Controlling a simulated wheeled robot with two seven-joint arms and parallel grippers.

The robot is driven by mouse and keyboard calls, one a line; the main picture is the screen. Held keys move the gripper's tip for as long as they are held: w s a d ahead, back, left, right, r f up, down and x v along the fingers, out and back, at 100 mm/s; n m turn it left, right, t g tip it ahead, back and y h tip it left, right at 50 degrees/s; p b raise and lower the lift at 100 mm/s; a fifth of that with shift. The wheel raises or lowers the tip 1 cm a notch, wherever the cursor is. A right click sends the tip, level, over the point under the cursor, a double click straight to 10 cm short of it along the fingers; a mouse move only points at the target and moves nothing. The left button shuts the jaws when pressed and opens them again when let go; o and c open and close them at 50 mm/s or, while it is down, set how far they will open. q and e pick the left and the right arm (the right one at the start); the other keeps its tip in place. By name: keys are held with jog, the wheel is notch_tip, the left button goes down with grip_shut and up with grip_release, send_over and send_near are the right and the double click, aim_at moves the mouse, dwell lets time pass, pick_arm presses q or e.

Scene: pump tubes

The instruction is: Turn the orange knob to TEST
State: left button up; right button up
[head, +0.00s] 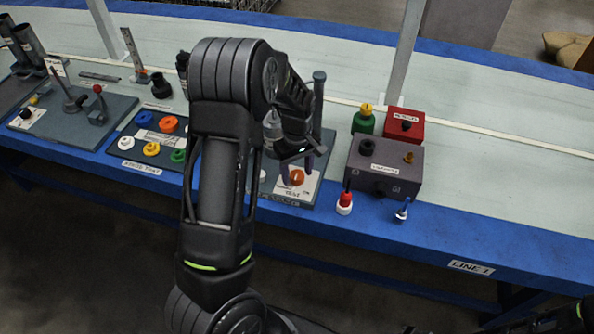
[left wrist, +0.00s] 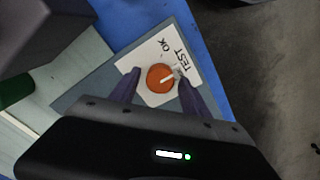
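The orange knob (head: 297,177) sits on a white label plate (head: 284,188) at the front of a grey panel. In the left wrist view the knob (left wrist: 158,79) shows from above with a white pointer line. The line points to the right and slightly up, close to the lower end of the word TEST (left wrist: 183,60); the word OK (left wrist: 163,43) is to its left. My left gripper (left wrist: 158,73) is open, one finger on each side of the knob, with small gaps visible. Finger contact below cannot be told.
A dark box with knobs (head: 385,165) stands right of the panel, with red (head: 404,124) and green (head: 364,121) items behind it. A tray of coloured caps (head: 150,140) lies to the left. A dark post (head: 318,105) rises behind the gripper.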

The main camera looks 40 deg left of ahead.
aim_at(297, 175)
pick_arm(q)
jog(key=shift+o, duration=0.2)
notch_tip(297, 175, up, 8)
jog(key=shift+f, duration=0.1)
dwell(0.5)
dwell(0.4)
